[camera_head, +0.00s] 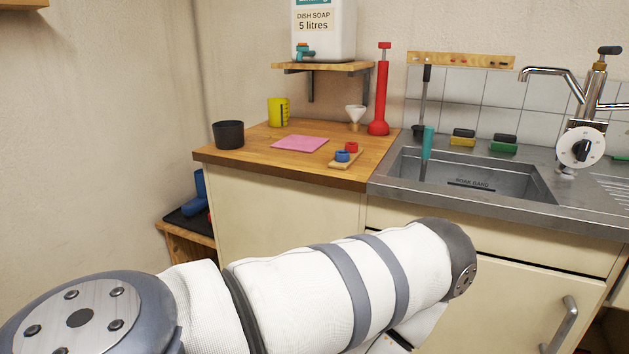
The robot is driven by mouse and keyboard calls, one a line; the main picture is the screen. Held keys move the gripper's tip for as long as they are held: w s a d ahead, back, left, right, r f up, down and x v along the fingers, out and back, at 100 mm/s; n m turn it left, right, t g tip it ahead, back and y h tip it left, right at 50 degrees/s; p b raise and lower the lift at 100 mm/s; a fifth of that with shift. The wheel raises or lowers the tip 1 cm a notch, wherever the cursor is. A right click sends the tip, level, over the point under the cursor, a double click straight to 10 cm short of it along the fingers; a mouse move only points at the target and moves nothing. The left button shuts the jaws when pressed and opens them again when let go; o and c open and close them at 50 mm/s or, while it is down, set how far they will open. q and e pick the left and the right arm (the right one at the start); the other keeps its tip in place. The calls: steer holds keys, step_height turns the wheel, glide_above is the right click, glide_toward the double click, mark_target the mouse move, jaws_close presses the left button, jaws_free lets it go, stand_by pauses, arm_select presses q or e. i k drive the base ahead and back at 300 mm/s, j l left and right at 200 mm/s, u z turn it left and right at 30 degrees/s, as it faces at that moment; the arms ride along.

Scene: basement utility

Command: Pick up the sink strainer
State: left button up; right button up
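I cannot make out a sink strainer in the head view. The steel sink (470,192) is set in the counter at the right, and its front wall hides part of the basin floor. A teal upright thing (428,142) stands at the left of the basin. A small wooden holder (345,160) on the worktop carries a blue piece (342,156) and a red piece (351,147). My white left arm crosses the lower foreground, below the counter. Neither of my grippers is in view.
The wooden worktop (240,150) also holds a black cup (229,134), a yellow jug (278,111), a pink cloth (300,143), a white funnel (355,116) and a red plunger-like tool (381,95). Sponges (503,144) lie behind the sink. A tap (550,78) rises at the right.

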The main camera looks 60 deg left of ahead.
mark_target(427, 139)
steer(key=u, duration=1.3)
steer(key=i+j+u, duration=0.2)
steer(key=i+j, duration=0.1)
steer(key=j, duration=0.05)
